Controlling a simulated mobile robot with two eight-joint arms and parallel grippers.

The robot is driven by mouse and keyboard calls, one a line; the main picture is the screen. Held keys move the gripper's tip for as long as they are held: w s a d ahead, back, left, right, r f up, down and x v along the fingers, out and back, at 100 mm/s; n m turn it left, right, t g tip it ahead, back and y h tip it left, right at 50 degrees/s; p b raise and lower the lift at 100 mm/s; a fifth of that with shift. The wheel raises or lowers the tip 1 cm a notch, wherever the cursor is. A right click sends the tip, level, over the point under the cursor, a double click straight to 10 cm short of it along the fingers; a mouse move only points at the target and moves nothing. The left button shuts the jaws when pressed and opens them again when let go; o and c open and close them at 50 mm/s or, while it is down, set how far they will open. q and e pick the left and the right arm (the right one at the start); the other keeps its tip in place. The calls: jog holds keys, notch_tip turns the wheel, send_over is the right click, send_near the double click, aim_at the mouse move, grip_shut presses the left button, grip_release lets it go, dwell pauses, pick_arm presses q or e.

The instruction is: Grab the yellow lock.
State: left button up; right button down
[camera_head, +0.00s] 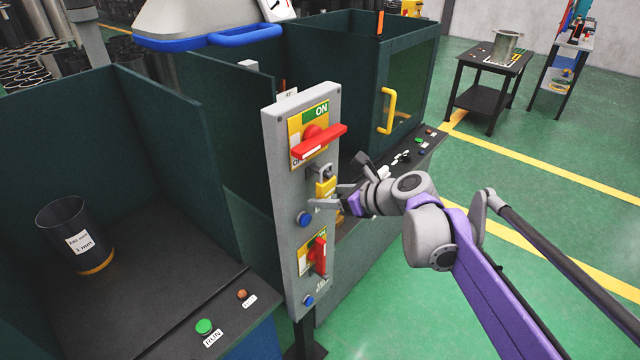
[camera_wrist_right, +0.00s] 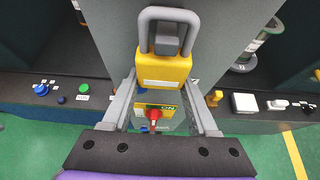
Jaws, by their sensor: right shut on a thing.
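The yellow lock (camera_head: 325,186) is a padlock with a grey shackle, at the front of the grey switch panel (camera_head: 285,190), below the upper red switch handle (camera_head: 318,141). In the right wrist view the lock (camera_wrist_right: 165,71) sits between the two fingers, shackle toward the top. My right gripper (camera_head: 332,197) is shut on the lock body, and its fingers (camera_wrist_right: 162,84) flank it in the wrist view. I cannot tell whether the shackle still passes through the panel. My left gripper is not in view.
The panel also bears a lower red switch (camera_head: 320,256) and blue buttons (camera_head: 305,219). Dark green machine booths stand on both sides; the right one has a yellow handle (camera_head: 387,110). A black cylinder (camera_head: 75,235) stands in the left booth. Green floor lies open at right.

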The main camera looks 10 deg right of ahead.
jog(key=shift+s+d, duration=0.45)
jog(key=shift+s, duration=0.2)
jog(key=shift+s+d, duration=0.1)
dwell(0.3)
jog(key=s+d+r+p, duration=0.1)
jog(key=s+d, duration=0.3)
jog(key=s, duration=0.1)
jog(key=shift+s+r, duration=0.15)
dwell(1.2)
